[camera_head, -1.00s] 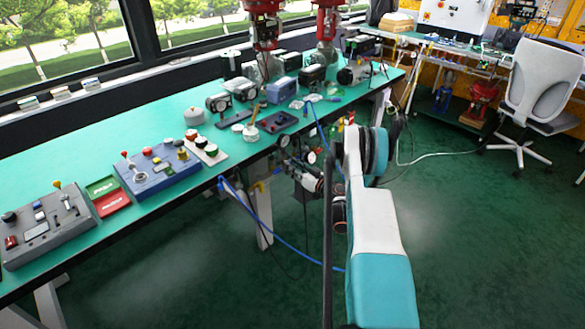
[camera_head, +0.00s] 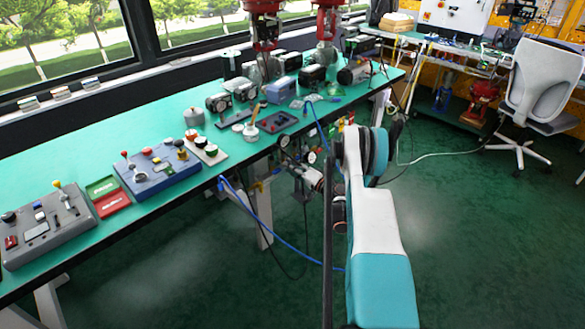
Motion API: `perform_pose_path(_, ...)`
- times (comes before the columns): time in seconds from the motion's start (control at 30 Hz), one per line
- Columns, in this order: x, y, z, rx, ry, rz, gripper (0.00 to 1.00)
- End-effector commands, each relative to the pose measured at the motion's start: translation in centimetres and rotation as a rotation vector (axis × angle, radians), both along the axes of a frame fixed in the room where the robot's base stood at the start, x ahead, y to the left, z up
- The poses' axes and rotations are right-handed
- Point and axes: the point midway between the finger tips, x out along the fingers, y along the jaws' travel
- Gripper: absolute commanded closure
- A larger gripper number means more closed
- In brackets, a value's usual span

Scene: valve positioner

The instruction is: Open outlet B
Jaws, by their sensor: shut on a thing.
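My gripper (camera_head: 291,164) is at the front edge of the green bench, among small gauges and fittings. It is small and dark in this view, and its fingertips are largely lost among these parts. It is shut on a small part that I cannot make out. A round gauge (camera_head: 284,141) sits just above it at the bench edge. Yellow fittings (camera_head: 259,186) show below the edge, to the left of my gripper. No label for outlet B is readable, so I cannot tell which fitting it is.
The green bench (camera_head: 75,149) runs along the windows. A grey control box (camera_head: 45,228) and a blue one (camera_head: 158,170) with levers and knobs stand on it. A blue hose (camera_head: 262,232) hangs below the edge. Open floor and an office chair (camera_head: 540,85) are at right.

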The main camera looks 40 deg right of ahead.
Motion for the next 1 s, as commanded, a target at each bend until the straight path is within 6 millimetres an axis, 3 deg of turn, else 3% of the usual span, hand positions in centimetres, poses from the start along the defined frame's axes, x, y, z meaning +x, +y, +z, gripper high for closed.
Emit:
perform_pose_path(0.5,-0.1,0.04,-0.15,0.353,0.03,0.0,0.93)
perform_pose_path(1.0,-0.11,0.04,-0.17,0.429,0.036,0.0,0.94)
